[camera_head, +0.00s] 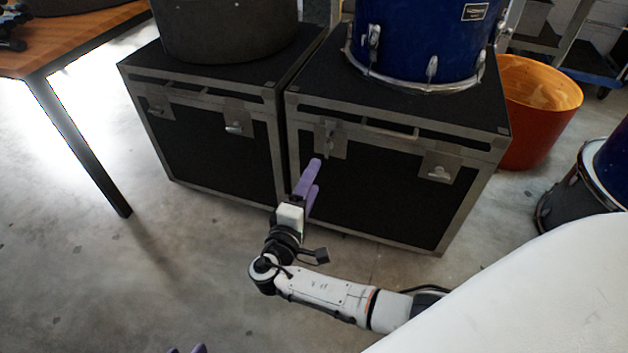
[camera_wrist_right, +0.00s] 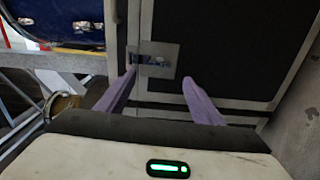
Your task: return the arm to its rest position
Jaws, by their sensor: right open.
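My right arm (camera_head: 325,290) comes in from the lower right, with white links and black joints. Its right gripper (camera_head: 313,176) has purple fingers pointing up and away, in front of the right-hand black case (camera_head: 385,195). In the right wrist view the gripper (camera_wrist_right: 159,79) is open, its fingers apart with nothing between them. A metal latch plate (camera_wrist_right: 153,58) of a case shows beyond the fingertips. Two purple tips of my left gripper (camera_head: 187,350) just show at the bottom edge of the head view; the rest is cut off.
A blue drum (camera_head: 420,40) stands on the right-hand case, and a dark round drum (camera_head: 228,28) on the left-hand case (camera_head: 215,145). An orange tub (camera_head: 530,125) is at right. A wooden-topped table (camera_head: 75,35) is at left. The floor (camera_head: 150,270) in front is clear.

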